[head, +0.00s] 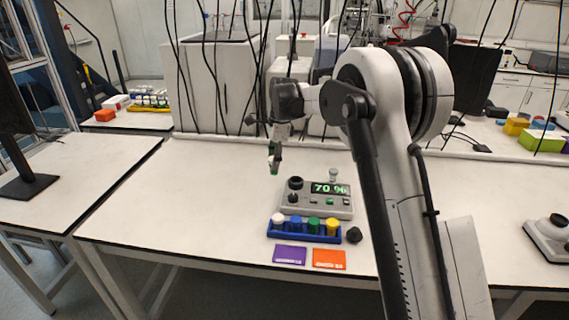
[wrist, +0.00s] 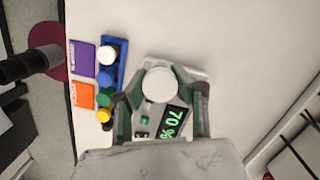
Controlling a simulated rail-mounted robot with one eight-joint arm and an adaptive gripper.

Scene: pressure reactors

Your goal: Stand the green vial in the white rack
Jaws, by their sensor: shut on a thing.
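My gripper (head: 274,163) hangs above the table, left of and behind the display device. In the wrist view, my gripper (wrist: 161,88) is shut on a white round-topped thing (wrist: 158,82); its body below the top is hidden. A green-capped vial (head: 313,225) stands in a blue rack (head: 283,235), between a blue-capped and a yellow-capped one; its green cap (wrist: 104,97) also shows in the wrist view. A white-capped vial (head: 279,219) stands at the rack's left end. I cannot make out a white rack in either view.
The grey device (head: 338,211) reading 70% has a black knob (head: 295,183) and a small pale cylinder (head: 333,175) at its back. Purple (head: 289,255) and orange (head: 329,259) cards lie in front of the rack. A black knob-like thing (head: 354,235) is beside it. The table's left side is clear.

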